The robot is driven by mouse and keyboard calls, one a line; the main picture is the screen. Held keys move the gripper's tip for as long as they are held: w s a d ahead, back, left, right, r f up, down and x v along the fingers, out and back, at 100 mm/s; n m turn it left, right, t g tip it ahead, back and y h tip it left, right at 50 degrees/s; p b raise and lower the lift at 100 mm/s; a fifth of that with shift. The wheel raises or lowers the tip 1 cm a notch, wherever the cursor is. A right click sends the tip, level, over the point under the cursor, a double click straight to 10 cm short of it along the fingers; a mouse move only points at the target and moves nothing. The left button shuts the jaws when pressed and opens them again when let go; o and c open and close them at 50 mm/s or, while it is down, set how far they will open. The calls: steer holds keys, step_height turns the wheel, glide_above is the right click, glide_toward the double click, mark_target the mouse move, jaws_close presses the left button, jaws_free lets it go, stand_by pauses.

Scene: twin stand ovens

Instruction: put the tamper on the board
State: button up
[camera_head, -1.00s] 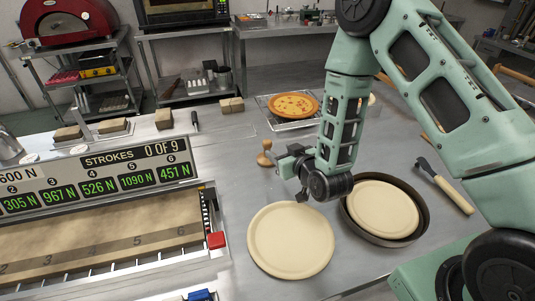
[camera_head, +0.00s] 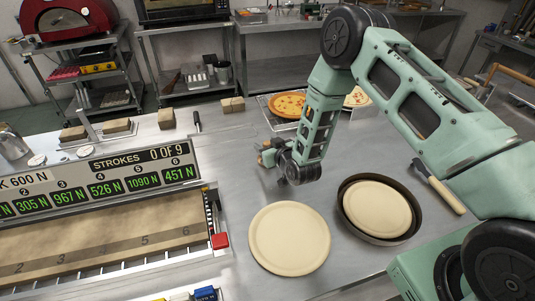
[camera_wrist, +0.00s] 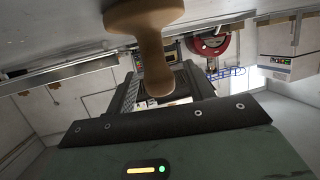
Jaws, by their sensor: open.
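The tamper is wooden, with a wide flared end and a narrower neck and knob. In the wrist view the tamper (camera_wrist: 150,42) reaches down from the top edge, its knob between my two dark fingers. My gripper (camera_wrist: 161,76) is open around the knob; I cannot tell whether either finger touches it. In the head view my gripper (camera_head: 270,157) is low over the steel table at the tamper, which is mostly hidden there. A pale round disc (camera_head: 289,238) with a faint rim lies flat in front; I cannot tell if it is the board. Its top is bare.
A dark round pan (camera_head: 343,219) with a pale disc inside stands right of the bare disc. A wooden-handled spatula (camera_head: 447,193) lies farther right. Pizzas (camera_head: 287,105) sit on racks behind. A numbered tan strip (camera_head: 100,245) with a STROKES display (camera_head: 140,160) fills the left.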

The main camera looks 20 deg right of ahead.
steer(key=c, duration=1)
steer(key=shift+c, duration=0.6)
steer(key=shift+r, duration=0.1)
